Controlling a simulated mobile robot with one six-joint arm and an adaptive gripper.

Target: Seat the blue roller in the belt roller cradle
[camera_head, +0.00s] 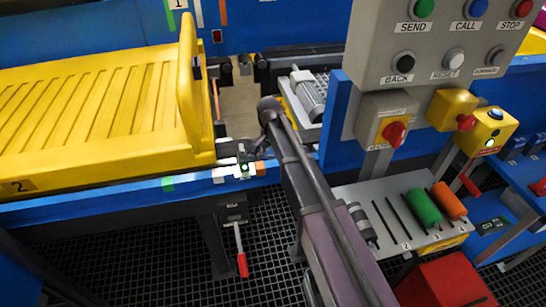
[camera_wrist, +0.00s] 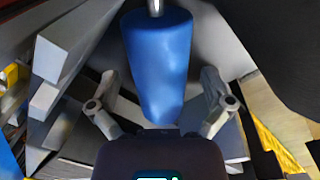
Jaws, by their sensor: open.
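The blue roller (camera_wrist: 158,65) fills the middle of the wrist view, with a bright metal shaft end at its top. My gripper (camera_wrist: 160,88) is open, with one finger on each side of the roller's lower part and a visible gap on both sides. Pale grey plates and blocks surround the roller; I cannot tell whether it rests seated in the belt roller cradle. In the head view my arm reaches toward the gap in the conveyor line. The blue roller is not visible there, and the gripper is hard to make out.
A rack (camera_head: 395,215) at lower right holds a dark grey roller (camera_head: 362,224), a green roller (camera_head: 424,207) and an orange roller (camera_head: 449,200). A yellow tray (camera_head: 95,105) lies on the left conveyor. A control panel (camera_head: 445,45) stands at upper right, above a red box (camera_head: 445,283).

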